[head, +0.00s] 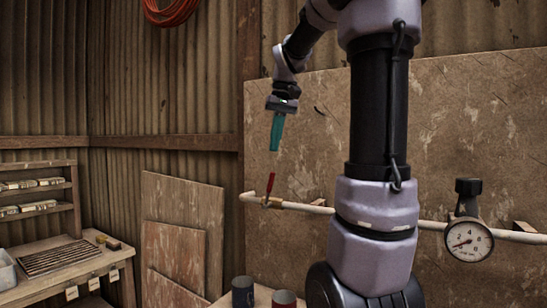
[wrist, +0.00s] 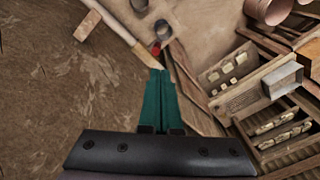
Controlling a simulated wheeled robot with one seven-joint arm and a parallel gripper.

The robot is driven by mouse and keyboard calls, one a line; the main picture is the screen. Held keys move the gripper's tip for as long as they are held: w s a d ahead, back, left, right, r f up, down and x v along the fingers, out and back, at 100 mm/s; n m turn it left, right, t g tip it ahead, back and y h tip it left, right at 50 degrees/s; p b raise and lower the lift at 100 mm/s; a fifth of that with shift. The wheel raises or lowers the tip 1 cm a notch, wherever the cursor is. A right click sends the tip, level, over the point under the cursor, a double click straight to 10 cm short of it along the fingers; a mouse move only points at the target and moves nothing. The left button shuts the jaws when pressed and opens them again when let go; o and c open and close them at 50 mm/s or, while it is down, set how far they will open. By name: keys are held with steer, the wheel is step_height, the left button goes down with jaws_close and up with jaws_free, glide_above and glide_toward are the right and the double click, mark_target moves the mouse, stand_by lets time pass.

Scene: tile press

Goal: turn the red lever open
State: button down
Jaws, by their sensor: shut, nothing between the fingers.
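The red lever (head: 270,184) stands nearly upright on a brass valve (head: 273,202) near the left end of a pale pipe, roughly crosswise to it. In the wrist view, the lever's red end (wrist: 156,48) shows just past my fingertips. My gripper (head: 274,150) has teal fingers pointing down, shut and empty. It is above the lever, with a small gap between them in the head view. In the wrist view, the fingers of my gripper (wrist: 158,72) lie together and cover part of the valve area.
The pale pipe (head: 430,224) runs along a stained board (head: 310,120) to a pressure gauge (head: 468,240) at right. A dark cup (head: 243,292) and a red cup (head: 284,298) stand below the valve. A shelf bench (head: 60,257) is at left.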

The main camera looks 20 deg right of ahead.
steer(key=w+a+r+n+g, duration=0.2)
steer(key=w+n, duration=0.4)
steer(key=shift+n+h, duration=0.4)
steer(key=shift+n, duration=0.1)
steer(key=s+f, duration=0.1)
steer(key=f, duration=0.2)
steer(key=s+f, duration=0.1)
steer(key=f, duration=0.3)
steer(key=s+f, duration=0.1)
steer(key=f, duration=0.2)
steer(key=shift+s+d+f, duration=0.1)
steer(key=shift+d+f, duration=0.1)
steer(key=shift+f, duration=0.05)
